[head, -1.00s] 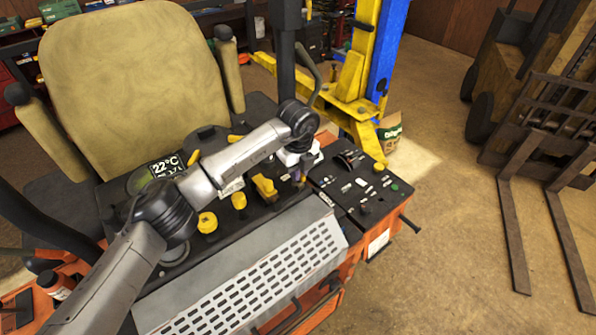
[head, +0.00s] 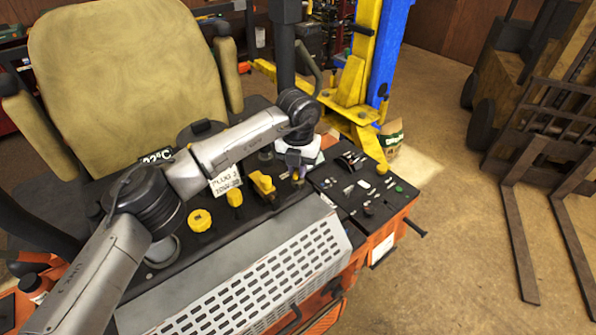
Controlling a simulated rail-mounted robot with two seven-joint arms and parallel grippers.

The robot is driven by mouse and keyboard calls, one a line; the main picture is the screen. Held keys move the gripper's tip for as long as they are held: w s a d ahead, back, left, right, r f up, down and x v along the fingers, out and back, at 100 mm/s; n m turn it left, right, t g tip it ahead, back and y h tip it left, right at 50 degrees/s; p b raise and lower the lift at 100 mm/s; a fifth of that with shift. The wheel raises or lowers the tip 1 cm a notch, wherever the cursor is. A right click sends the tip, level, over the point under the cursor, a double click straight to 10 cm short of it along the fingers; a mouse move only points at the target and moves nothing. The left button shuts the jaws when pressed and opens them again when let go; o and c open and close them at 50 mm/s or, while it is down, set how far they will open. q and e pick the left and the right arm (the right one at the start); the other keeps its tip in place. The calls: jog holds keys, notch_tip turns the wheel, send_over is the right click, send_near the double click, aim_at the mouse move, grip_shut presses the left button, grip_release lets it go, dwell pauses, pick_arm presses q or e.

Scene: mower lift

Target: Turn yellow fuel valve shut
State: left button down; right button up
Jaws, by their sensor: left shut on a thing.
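My left arm reaches across the orange mower's black control panel (head: 283,204). My left gripper (head: 297,174) points down at the panel's right part. It is shut on a small yellow part, which I take to be the yellow fuel valve (head: 297,178); the fingers hide most of it, so its angle cannot be told. Left of it on the panel are a larger yellow lever (head: 263,184), a smaller yellow knob (head: 235,198) and a round yellow knob (head: 200,220). My right gripper is not in view.
A black switch box (head: 365,188) lies right of the gripper. The tan seat (head: 125,75) stands behind the panel, and a slotted grey plate (head: 250,275) slopes in front. A yellow and blue lift post (head: 385,60) stands behind. The floor at right is clear up to the forklift (head: 525,150).

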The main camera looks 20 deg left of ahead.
pick_arm(q)
jog(key=m+b, duration=0.1)
jog(key=m, duration=0.2)
jog(key=shift+m, duration=0.3)
jog(key=shift+m+b, duration=0.3)
jog(key=shift+m, duration=1.5)
jog(key=shift+r, duration=0.1)
jog(key=c, duration=1.1)
grip_release()
jog(key=shift+c, duration=0.2)
notch_tip(320, 180, up, 14)
jog(key=b, duration=0.2)
